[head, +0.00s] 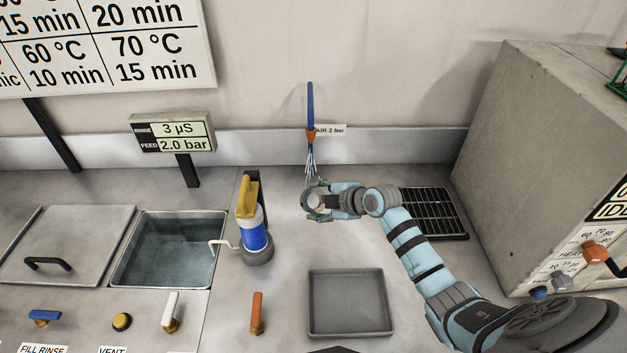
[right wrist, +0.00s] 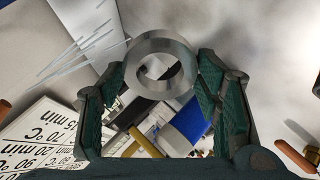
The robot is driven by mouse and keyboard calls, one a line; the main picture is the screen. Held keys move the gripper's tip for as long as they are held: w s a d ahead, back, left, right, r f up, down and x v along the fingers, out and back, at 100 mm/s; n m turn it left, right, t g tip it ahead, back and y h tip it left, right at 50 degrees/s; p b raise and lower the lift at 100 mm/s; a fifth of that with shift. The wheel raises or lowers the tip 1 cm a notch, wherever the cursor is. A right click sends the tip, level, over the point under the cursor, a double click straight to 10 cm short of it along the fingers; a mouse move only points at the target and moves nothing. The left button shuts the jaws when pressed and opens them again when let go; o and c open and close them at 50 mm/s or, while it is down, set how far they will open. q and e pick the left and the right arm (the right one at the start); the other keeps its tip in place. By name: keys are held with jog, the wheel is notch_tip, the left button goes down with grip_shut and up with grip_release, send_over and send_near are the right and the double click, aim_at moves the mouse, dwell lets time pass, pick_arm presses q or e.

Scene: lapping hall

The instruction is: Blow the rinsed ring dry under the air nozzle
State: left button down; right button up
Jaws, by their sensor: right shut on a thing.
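The air nozzle (head: 310,137) is an orange tip on a blue hose that hangs at the back wall beside an "AIR 2 bar" label. Thin pale streaks of air fan down from it. My right gripper (head: 322,202) is directly below these streaks. It is shut on the grey metal ring (head: 308,203), which sits at its fingertips. In the right wrist view the ring (right wrist: 160,42) is held between the two green-padded fingers, its open hole showing. The air streaks are at the upper left there, beside the ring. My left gripper is not in view.
A shallow grey tray (head: 350,332) stands empty in front. A black grate (head: 462,222) lies to the right, by a large grey cabinet (head: 530,160). A blue-and-yellow bottle-like unit (head: 254,237) and an open water basin (head: 170,288) are to the left. Levers line the front.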

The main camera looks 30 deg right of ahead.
jog(key=s+a+p, duration=0.3)
jog(key=s+p, duration=0.1)
jog(key=s, duration=0.2)
jog(key=shift+s, duration=0.25)
